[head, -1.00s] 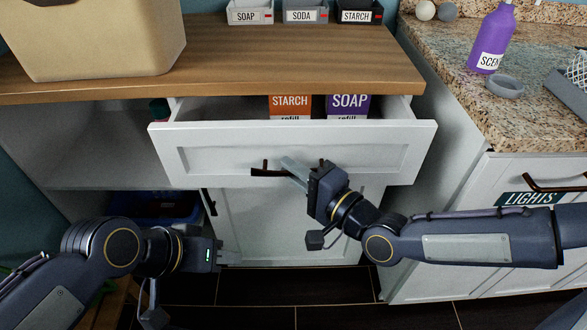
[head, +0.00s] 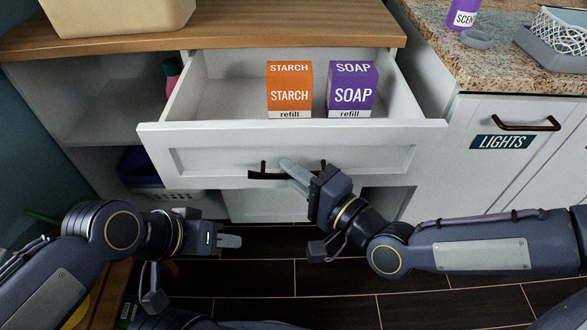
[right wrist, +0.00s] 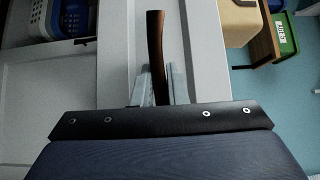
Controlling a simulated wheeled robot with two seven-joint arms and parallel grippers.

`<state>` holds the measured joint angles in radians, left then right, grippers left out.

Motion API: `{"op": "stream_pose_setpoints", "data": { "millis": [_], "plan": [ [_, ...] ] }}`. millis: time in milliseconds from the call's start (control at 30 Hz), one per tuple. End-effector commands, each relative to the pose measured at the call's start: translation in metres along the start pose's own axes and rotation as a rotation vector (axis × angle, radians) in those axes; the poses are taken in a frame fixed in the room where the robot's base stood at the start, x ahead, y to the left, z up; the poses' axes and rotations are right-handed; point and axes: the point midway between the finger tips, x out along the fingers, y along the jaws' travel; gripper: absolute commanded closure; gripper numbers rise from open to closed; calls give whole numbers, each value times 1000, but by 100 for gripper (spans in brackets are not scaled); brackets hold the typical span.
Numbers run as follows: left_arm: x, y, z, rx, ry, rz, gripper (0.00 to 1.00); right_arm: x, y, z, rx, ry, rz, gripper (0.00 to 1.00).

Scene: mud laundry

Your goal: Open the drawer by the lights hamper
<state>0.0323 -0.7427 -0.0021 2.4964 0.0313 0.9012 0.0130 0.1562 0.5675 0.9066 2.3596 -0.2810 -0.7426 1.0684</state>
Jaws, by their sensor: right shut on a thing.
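The white drawer (head: 225,158) stands well out from under the wooden counter, to the left of the cabinet front with the LIGHTS label (head: 503,142). Inside it are an orange STARCH refill box (head: 289,90) and a purple SOAP refill box (head: 352,90). My right gripper (head: 287,168) is shut on the dark drawer handle (head: 262,174). The handle also shows between the fingers in the right wrist view (right wrist: 156,45). My left gripper (head: 238,241) is away from the drawer, low at the left; its finger opening is unclear.
A tan bin (head: 118,12) sits on the wooden counter (head: 230,38). The granite counter (head: 480,60) at right holds a purple bottle (head: 465,14) and a grey tray (head: 555,50). Open shelving is at left. Dark tiled floor (head: 340,275) lies clear below the drawer.

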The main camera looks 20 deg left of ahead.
Motion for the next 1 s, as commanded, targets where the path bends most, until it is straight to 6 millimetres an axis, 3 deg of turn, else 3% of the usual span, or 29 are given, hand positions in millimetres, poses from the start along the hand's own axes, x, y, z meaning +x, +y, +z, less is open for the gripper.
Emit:
{"op": "stream_pose_setpoints", "data": {
  "millis": [333, 367, 533, 833, 1000],
  "plan": [
    [0, 0, 0, 0, 0, 0, 64, -1, 1, 1, 0, -1, 3, 100],
    [0, 0, 0, 0, 0, 0, 64, -1, 1, 1, 0, -1, 3, 86],
    [0, 0, 0, 0, 0, 0, 64, 0, 1, 0, 0, 0, 2, 65],
    [-1, 0, 0, 0, 0, 0, 64, -2, 0, 0, 0, 1, 1, 65],
    [-8, 3, -4, 0, 0, 0, 64, -24, -2, -1, -1, 5, 2, 65]
  ]
}}
